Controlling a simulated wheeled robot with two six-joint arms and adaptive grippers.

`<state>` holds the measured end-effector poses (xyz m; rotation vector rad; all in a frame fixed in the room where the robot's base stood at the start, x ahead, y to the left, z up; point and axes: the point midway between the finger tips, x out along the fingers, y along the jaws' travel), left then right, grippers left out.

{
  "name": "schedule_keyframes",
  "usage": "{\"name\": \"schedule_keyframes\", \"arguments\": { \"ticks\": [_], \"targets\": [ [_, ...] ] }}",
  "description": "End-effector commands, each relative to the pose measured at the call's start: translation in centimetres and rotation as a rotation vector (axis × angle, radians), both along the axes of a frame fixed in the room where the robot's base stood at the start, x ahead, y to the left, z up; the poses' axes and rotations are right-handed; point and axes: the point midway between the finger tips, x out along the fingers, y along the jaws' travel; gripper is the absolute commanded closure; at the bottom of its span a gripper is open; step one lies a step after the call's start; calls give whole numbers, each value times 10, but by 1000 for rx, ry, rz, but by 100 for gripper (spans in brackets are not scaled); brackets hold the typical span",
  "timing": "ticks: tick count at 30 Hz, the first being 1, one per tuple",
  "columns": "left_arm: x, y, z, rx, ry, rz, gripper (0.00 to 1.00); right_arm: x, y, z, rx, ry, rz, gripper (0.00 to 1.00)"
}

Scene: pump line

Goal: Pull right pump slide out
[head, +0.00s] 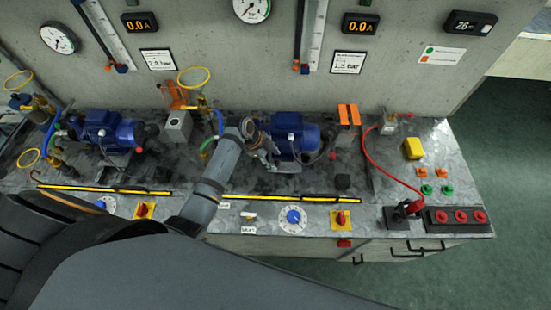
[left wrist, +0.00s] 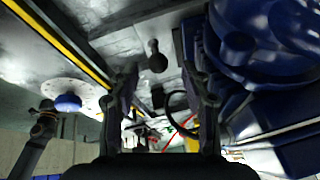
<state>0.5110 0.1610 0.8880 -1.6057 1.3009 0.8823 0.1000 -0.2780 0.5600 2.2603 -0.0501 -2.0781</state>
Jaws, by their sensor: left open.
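The right pump (head: 290,134), with a blue motor body, stands on the metal bench right of centre. It also shows large and close in the left wrist view (left wrist: 265,35), at the upper right. My left arm reaches over the bench, and its gripper (head: 254,140) is at the left end of this pump, partly hidden by the arm. In the left wrist view, the two dark fingers of my left gripper (left wrist: 160,75) stand apart with nothing clearly held. A dark ball-ended knob (left wrist: 155,60) shows just beyond the gap between them; I cannot tell whether it touches. My right gripper is not in view.
A second blue pump (head: 105,130) stands at the left. A yellow-striped rail (head: 290,198) runs along the front, before a blue dial (head: 293,216) and a red switch (head: 340,217). A red cable (head: 385,172) arcs at the right. Gauges line the wall behind.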

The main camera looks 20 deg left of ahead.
Motion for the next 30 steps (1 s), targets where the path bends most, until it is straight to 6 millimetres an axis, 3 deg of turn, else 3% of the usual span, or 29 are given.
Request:
{"name": "schedule_keyframes", "arguments": {
  "ticks": [2, 5, 14, 24, 30],
  "targets": [
    [2, -4, -10, 0, 2, 1, 53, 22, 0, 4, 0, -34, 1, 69],
    [4, -7, -18, 0, 1, 1, 53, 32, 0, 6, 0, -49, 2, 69],
    [5, -8, -22, 1, -1, 1, 53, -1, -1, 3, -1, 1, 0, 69],
    [5, -8, -22, 1, 0, 1, 98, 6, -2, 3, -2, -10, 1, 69],
    [5, -8, -22, 1, 0, 1, 100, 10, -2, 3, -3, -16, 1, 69]
  ]
}}
